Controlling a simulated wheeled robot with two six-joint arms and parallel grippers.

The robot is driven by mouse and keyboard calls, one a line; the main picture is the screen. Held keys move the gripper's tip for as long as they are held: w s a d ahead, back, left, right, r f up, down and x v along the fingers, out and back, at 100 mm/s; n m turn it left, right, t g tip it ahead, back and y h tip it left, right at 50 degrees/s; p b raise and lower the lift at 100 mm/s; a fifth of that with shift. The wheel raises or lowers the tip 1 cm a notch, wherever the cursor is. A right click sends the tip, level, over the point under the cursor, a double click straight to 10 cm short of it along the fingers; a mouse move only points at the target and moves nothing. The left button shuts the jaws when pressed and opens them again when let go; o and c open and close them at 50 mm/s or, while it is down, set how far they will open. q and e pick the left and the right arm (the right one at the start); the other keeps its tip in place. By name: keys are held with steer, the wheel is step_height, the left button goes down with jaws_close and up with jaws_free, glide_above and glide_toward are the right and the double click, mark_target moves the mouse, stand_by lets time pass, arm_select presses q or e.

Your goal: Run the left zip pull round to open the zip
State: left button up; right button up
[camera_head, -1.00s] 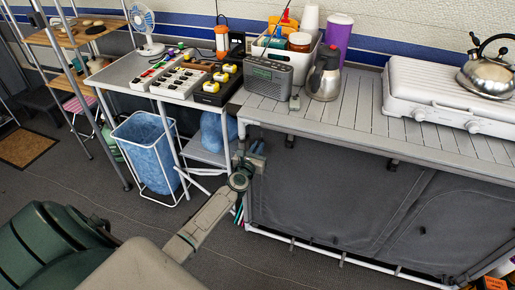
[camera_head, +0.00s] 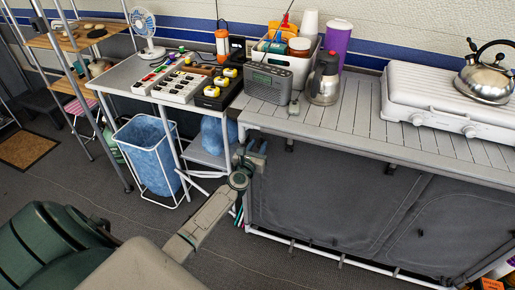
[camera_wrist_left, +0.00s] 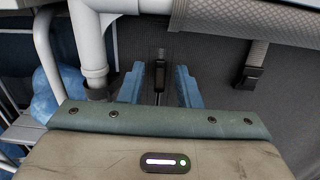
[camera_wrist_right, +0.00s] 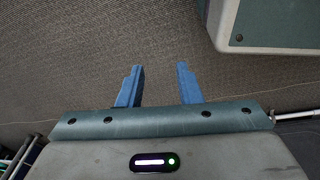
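The grey fabric front (camera_head: 330,205) of the kitchen unit hangs below the counter, with curved seams on it. My left gripper (camera_head: 257,150) is at the upper left corner of this front. In the left wrist view my left gripper (camera_wrist_left: 158,88) has its two blue fingers apart. A small dark upright piece, which looks like the zip pull (camera_wrist_left: 160,70), shows between them against the fabric; I cannot tell whether either finger touches it. My right gripper (camera_wrist_right: 158,88) is open and empty above the carpet in the right wrist view.
A white frame post (camera_wrist_left: 92,45) stands close left of my left gripper. A strap with a buckle (camera_wrist_left: 252,70) hangs to its right. A blue-lined bin (camera_head: 150,155) stands left of the unit. A radio (camera_head: 268,83) and a flask (camera_head: 324,82) stand on the counter.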

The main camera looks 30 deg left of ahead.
arm_select(q)
steer(key=shift+s+f, duration=0.1)
steer(key=shift+f, duration=0.05)
